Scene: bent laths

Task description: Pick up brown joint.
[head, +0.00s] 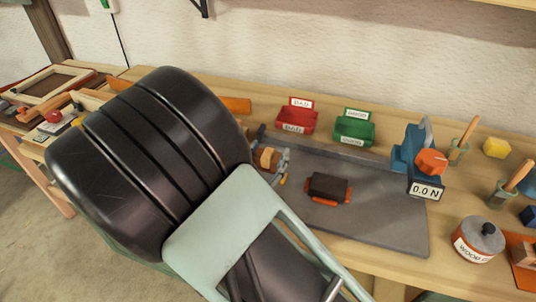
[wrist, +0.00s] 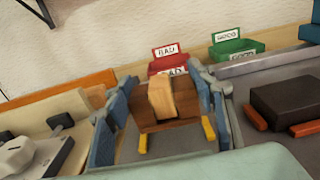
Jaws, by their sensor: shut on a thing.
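The brown joint (wrist: 180,108), a brown wooden block with a paler strip across it, sits between the fingers of my gripper (wrist: 175,136) in the wrist view. The blue-grey fingers with yellow tips are shut on it from both sides. In the head view the joint (head: 266,158) is partly hidden behind my arm and gripper (head: 275,168), at the left end of the grey mat (head: 385,225). I cannot tell whether it touches the mat.
A dark block with orange strips (head: 328,185) lies on the mat to the right. Red BAD bin (head: 296,121) and green GOOD bin (head: 353,131) stand behind. A blue device (head: 408,150) reading 0.0 N and a WOOD tin (head: 478,242) are at right. The mat's front right is clear.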

